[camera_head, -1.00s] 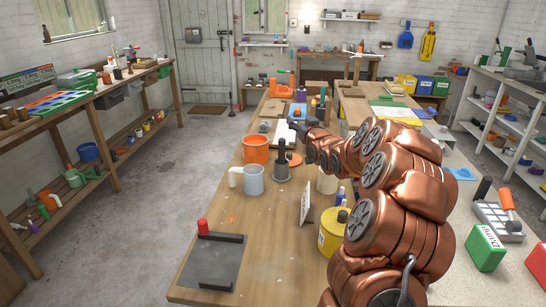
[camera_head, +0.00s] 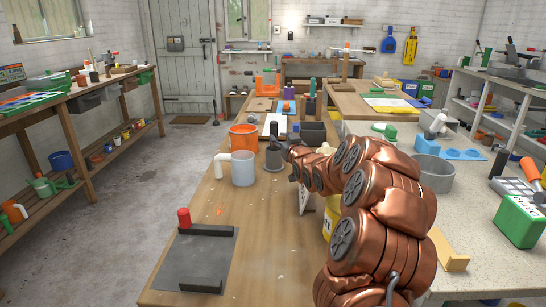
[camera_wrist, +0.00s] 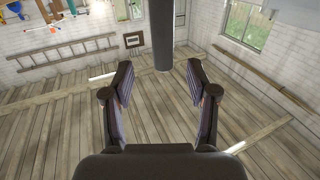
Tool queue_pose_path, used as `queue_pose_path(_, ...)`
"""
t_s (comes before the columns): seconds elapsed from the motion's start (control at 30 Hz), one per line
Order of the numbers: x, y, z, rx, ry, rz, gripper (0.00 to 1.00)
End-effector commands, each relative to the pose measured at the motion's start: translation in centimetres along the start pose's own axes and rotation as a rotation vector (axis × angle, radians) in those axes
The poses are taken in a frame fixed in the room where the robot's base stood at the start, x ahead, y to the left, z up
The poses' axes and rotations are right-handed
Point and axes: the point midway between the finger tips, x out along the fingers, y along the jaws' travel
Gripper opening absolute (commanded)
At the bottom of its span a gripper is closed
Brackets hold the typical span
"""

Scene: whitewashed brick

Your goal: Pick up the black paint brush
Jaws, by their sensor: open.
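A dark upright item (camera_head: 274,161), narrow at the top and wider below, stands on the wooden bench; it may be the black paint brush, but I cannot tell for sure. My gripper (camera_head: 284,147) is at its right, overlapping it in the head view, so contact is unclear. In the wrist view my gripper (camera_wrist: 160,75) has its two fingers spread apart. A dark cylinder (camera_wrist: 163,35) comes down from the top edge between and beyond the fingertips; it looks like the same item. No bristles show.
A white mug (camera_head: 243,168) and an orange pot (camera_head: 243,138) stand left of the dark item. A grey plate with a red knob (camera_head: 184,217) lies nearer. A yellow can (camera_head: 329,222) is partly behind my arm. A dark bin (camera_head: 313,133) stands just beyond.

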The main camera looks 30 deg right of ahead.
Motion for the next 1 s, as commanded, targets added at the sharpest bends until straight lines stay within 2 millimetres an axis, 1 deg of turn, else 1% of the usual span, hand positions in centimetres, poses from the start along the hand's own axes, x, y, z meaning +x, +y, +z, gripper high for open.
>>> queue_pose_path(0.03,0.0,0.0,0.7,0.000,0.001,0.000,0.58)
queue_pose_path(0.1,0.0,0.0,0.9,0.000,0.001,0.000,0.58)
queue_pose_path(0.27,0.7,0.0,0.8,-0.001,0.002,0.000,0.58)
queue_pose_path(0.43,2.1,-0.1,0.9,-0.001,-0.001,-0.002,0.58)
queue_pose_path(0.63,3.2,-0.1,0.8,-0.001,0.002,0.000,0.58)
queue_pose_path(1.0,6.8,-0.3,0.8,-0.001,-0.002,0.001,0.58)
